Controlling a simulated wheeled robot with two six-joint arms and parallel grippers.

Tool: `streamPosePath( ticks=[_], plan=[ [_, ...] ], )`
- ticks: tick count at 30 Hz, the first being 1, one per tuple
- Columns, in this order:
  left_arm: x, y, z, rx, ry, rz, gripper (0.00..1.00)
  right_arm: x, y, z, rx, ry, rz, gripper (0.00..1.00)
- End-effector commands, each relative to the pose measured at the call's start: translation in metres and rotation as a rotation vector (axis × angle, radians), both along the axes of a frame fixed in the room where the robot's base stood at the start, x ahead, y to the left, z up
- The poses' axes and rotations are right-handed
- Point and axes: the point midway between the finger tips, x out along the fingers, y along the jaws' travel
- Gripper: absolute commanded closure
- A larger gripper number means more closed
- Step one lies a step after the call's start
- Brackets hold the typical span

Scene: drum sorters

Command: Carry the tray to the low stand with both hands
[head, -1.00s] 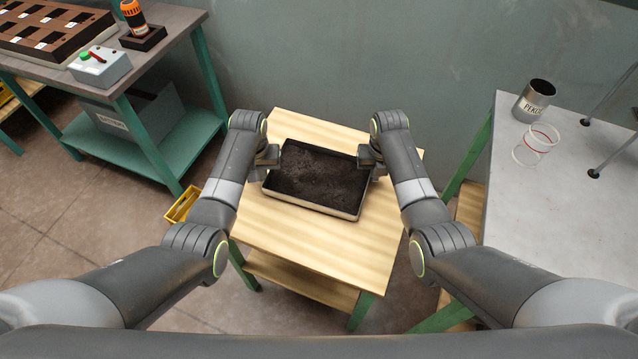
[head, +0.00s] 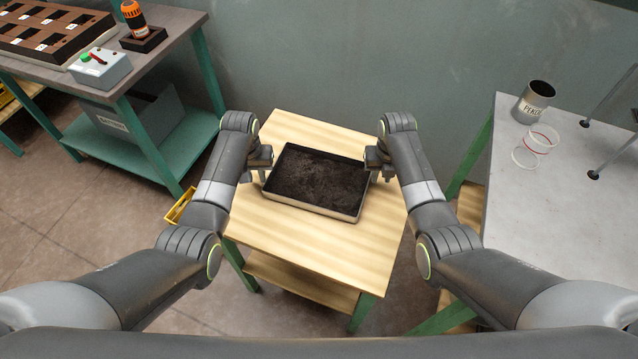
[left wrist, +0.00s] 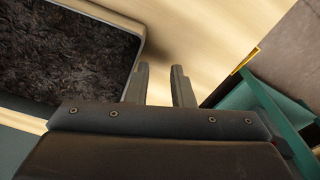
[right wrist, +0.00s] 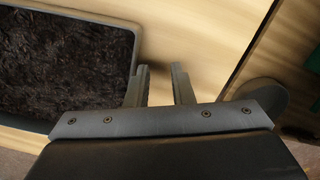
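The tray (head: 314,210) is a shallow dark-lined box with a pale outer wall, filled with dark crumbly material. It lies flat on the low wooden stand (head: 310,245). My left gripper (head: 262,170) is just left of the tray, and my right gripper (head: 376,170) is just right of it. In the left wrist view the fingers (left wrist: 159,85) are apart with nothing between them, beside the tray wall (left wrist: 140,45). In the right wrist view the fingers (right wrist: 160,85) are also apart and empty, beside the tray wall (right wrist: 135,45).
A grey table (head: 570,210) on the right holds a metal can (head: 533,103) and clear rings (head: 537,145). A workbench (head: 165,40) at the upper left holds a switch box (head: 100,68) and an orange tool (head: 133,15). A yellow crate (head: 180,206) sits on the floor.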

Motion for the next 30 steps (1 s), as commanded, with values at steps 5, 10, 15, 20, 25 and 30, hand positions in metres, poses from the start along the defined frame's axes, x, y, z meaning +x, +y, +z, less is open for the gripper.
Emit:
streamPosePath(
  ticks=[5, 10, 15, 20, 25, 30],
  plan=[
    [0.000, 0.000, 0.020, 0.000, -0.005, 0.000, 0.79, 0.000, 0.000, 0.000, -0.001, 0.000, 0.000, 0.79],
    [-0.003, 0.000, 0.053, 0.000, -0.005, 0.000, 0.79, 0.000, 0.000, 0.000, -0.001, 0.000, 0.000, 0.79],
    [-0.005, 0.000, 0.088, 0.000, -0.006, 0.000, 0.79, 0.000, 0.000, 0.000, -0.001, 0.000, 0.000, 0.79],
    [-0.007, 0.000, 0.109, 0.000, -0.003, 0.001, 0.79, 0.000, 0.000, 0.000, -0.001, 0.000, 0.000, 0.79],
    [-0.008, 0.000, 0.117, 0.000, -0.001, 0.000, 0.79, 0.000, 0.000, 0.003, 0.000, -0.002, 0.000, 0.79],
    [-0.008, 0.000, 0.117, 0.000, 0.000, 0.000, 0.79, 0.000, 0.000, 0.021, 0.000, -0.004, 0.000, 0.79]
  ],
)
